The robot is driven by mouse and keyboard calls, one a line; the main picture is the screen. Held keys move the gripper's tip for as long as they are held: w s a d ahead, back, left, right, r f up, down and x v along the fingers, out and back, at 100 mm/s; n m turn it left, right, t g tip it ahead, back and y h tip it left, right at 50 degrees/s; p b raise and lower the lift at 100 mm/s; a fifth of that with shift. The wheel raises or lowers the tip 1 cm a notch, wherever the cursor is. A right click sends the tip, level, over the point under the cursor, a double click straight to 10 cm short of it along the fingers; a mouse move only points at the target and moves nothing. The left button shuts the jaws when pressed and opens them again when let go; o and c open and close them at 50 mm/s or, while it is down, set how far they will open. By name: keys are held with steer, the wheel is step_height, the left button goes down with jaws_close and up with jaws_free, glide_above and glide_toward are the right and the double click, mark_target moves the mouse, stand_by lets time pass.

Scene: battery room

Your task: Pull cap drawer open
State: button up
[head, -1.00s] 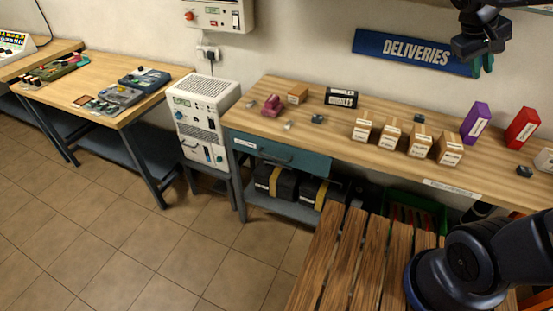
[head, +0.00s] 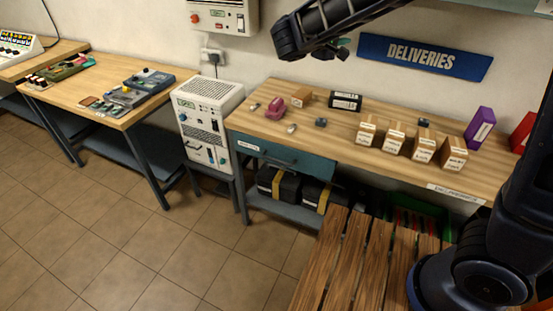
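The teal drawer (head: 312,164) sits under the left end of the wooden deliveries table (head: 330,134). Its front looks shut, flush below the tabletop. It has a dark bar handle (head: 280,160) and a small white label (head: 247,146) whose text is too small to read. My gripper (head: 341,50) is in the air above the back of the table, near the wall and well apart from the drawer. It is mostly hidden behind my dark arm, with only small greenish finger parts showing, so its opening cannot be seen.
Small boxes (head: 423,149) and a pink object (head: 276,109) stand on the table. A white cabinet (head: 206,118) stands close left of the drawer. A slatted wooden surface (head: 337,258) is in front at right. The tiled floor (head: 220,245) before the drawer is clear.

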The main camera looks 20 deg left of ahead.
steer(key=s+a+f+n+t+y, duration=0.1)
steer(key=s+a+n+t+y, duration=0.15)
steer(key=s+a, duration=0.55)
steer(key=s+a+f+n+t+y, duration=0.15)
steer(key=s+a+t+y, duration=0.35)
steer(key=a, duration=0.6)
steer(key=g, duration=0.2)
glide_toward(276, 160)
steer(key=shift+h, duration=0.45)
steer(key=x, duration=1)
steer(key=shift+w+a+f, duration=0.15)
steer(key=shift+f, duration=0.15)
jaws_close()
